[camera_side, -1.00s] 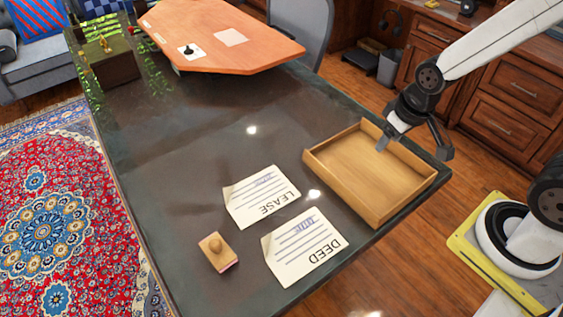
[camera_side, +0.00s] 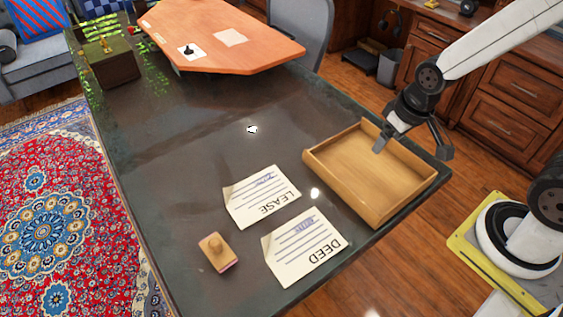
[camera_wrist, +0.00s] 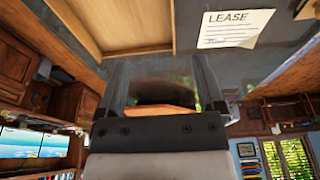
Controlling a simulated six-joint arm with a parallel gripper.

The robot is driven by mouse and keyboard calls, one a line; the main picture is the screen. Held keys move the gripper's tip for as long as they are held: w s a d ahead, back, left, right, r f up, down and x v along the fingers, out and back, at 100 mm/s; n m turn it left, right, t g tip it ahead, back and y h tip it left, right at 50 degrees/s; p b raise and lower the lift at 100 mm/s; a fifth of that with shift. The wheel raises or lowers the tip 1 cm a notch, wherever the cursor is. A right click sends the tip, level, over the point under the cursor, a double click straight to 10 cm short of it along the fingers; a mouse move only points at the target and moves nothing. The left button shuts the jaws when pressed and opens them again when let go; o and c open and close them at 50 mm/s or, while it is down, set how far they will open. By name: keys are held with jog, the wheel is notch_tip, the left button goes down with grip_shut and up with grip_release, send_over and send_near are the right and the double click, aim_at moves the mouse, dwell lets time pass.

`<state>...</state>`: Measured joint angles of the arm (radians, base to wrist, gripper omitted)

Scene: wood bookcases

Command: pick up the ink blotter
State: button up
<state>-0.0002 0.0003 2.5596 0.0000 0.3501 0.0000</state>
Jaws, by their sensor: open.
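The ink blotter (camera_side: 217,252), a small wooden block with a round knob on top and a pinkish lower edge, sits on the dark table left of the DEED paper in the side view. My gripper (camera_side: 413,147) is open and empty at the far right end of the wooden tray, well away from the blotter. In the wrist view my gripper (camera_wrist: 160,85) shows its two fingers apart with nothing held between them.
A shallow wooden tray (camera_side: 322,163) stands empty at the table's right edge. The LEASE paper (camera_side: 262,196) and DEED paper (camera_side: 305,247) lie flat between tray and blotter. An orange-brown board (camera_side: 225,40) and a green-topped box (camera_side: 110,62) are farther back. The table's middle is clear.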

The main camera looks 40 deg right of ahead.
jog(key=w+a+f+n, duration=0.1)
jog(key=w+a+n, duration=0.1)
jog(key=w+a, duration=0.6)
jog(key=n+g, duration=0.3)
jog(key=n, duration=0.3)
send_over(215, 242)
jog(key=f, duration=1.1)
jog(key=shift+s+a+f, duration=0.1)
jog(key=shift+a+f, duration=0.1)
jog(key=shift+f, duration=0.05)
jog(key=shift+d+f, duration=0.15)
jog(key=shift+f, duration=3.75)
jog(key=shift+c, duration=0.2)
grip_shut()
